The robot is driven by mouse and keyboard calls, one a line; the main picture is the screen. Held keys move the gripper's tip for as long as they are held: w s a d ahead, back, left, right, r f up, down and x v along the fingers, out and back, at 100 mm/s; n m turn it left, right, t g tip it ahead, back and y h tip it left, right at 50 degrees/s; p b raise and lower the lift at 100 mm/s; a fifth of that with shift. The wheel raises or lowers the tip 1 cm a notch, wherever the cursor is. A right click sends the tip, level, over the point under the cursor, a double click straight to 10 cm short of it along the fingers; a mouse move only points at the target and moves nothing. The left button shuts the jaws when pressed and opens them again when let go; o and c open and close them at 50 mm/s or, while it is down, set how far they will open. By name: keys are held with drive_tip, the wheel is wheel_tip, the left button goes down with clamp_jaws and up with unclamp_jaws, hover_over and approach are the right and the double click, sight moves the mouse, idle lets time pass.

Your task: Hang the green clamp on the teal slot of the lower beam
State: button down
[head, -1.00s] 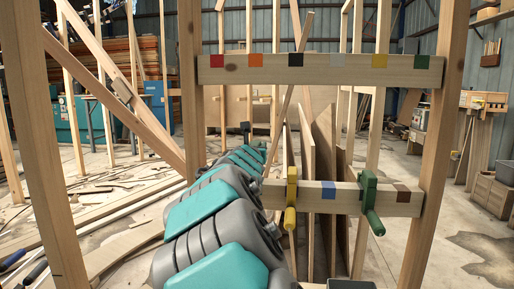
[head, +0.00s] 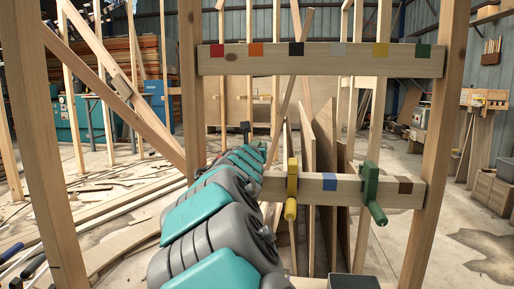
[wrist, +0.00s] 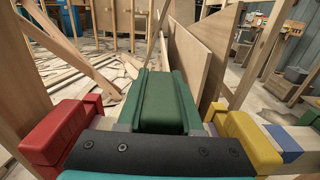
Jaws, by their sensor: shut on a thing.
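A green clamp (wrist: 158,100) is held in my gripper (wrist: 157,128), which is shut on it; it fills the middle of the wrist view. A red clamp (wrist: 62,132) is to its left and a yellow clamp (wrist: 246,138) to its right, with gaps on both sides. In the head view the lower beam (head: 343,198) carries the yellow clamp (head: 291,190) and another green clamp (head: 371,192). My arm covers the beam's left part there. The teal slot does not show in either view, and I cannot tell whether the held clamp touches the beam.
The lower beam also has a blue slot (head: 329,183) and a brown slot (head: 405,186). An upper beam (head: 340,66) with several coloured slots spans the posts above. An upright post (head: 434,150) stands at the right. Boards lean behind the beam.

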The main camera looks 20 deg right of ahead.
drive_tip(key=shift+f, duration=0.3)
drive_tip(key=shift+f+b, duration=0.1)
drive_tip(key=shift+b, duration=0.2)
drive_tip(key=shift+f+b, duration=1.4)
drive_tip(key=shift+b, duration=0.1)
drive_tip(key=shift+f, duration=0.1)
drive_tip(key=shift+f+b, duration=0.45)
drive_tip(key=shift+b, duration=0.15)
drive_tip(key=shift+c, duration=2.4)
unclamp_jaws()
drive_tip(key=shift+s, duration=0.1)
drive_tip(key=shift+b+v, duration=0.75)
drive_tip(key=shift+v, duration=3.1)
